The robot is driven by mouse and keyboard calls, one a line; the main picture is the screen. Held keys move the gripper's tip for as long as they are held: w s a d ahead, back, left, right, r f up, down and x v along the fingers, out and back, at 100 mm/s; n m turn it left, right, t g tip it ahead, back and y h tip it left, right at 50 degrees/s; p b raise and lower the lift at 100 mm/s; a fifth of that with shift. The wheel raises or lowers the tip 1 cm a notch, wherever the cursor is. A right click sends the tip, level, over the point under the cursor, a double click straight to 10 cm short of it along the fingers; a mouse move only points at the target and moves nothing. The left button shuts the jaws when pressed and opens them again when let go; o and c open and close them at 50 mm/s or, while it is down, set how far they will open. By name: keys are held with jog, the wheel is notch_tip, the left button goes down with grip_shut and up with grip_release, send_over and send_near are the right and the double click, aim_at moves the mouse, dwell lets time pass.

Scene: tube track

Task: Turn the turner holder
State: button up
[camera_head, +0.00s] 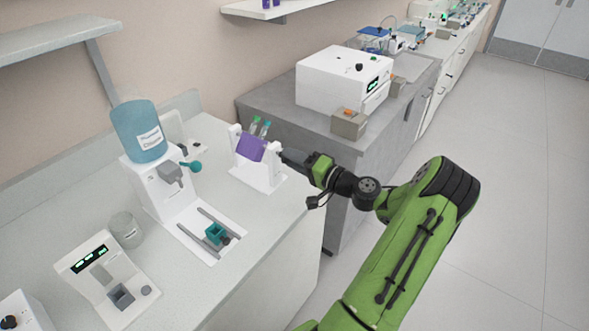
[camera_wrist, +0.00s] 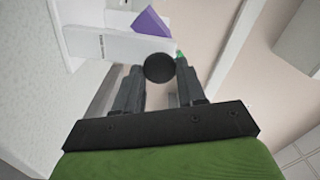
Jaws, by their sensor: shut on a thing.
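The turner (camera_head: 262,178) is a white stand with two uprights on the counter. Its purple holder (camera_head: 250,149) hangs tilted between the uprights, with tubes with green-teal caps (camera_head: 261,127) standing out of its top. My gripper (camera_head: 288,157) is at the right side of the stand. In the wrist view, my gripper (camera_wrist: 159,78) has its two fingers on either side of a round black knob (camera_wrist: 159,68) and is shut on it. A white upright of the turner (camera_wrist: 120,44) and a corner of the purple holder (camera_wrist: 152,22) show behind the knob.
A dispenser with a blue bottle (camera_head: 138,131) stands left of the turner. A teal cup (camera_head: 214,233) sits between two rails in front of it. A white machine (camera_head: 342,80) stands on the grey bench behind. The floor at right is clear.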

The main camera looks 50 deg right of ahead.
jog(key=n+b, duration=0.7)
jog(key=b, duration=0.2)
jog(key=shift+f+n, duration=0.15)
jog(key=shift+n, duration=0.15)
jog(key=shift+n+b, duration=0.3)
jog(key=shift+b, duration=0.1)
jog(key=o, duration=1)
jog(key=shift+o, duration=0.2)
jog(key=s+d+p, duration=0.1)
jog(key=s+p, duration=0.1)
jog(key=s, duration=1.3)
jog(key=shift+s, duration=0.4)
jog(key=shift+d, duration=0.1)
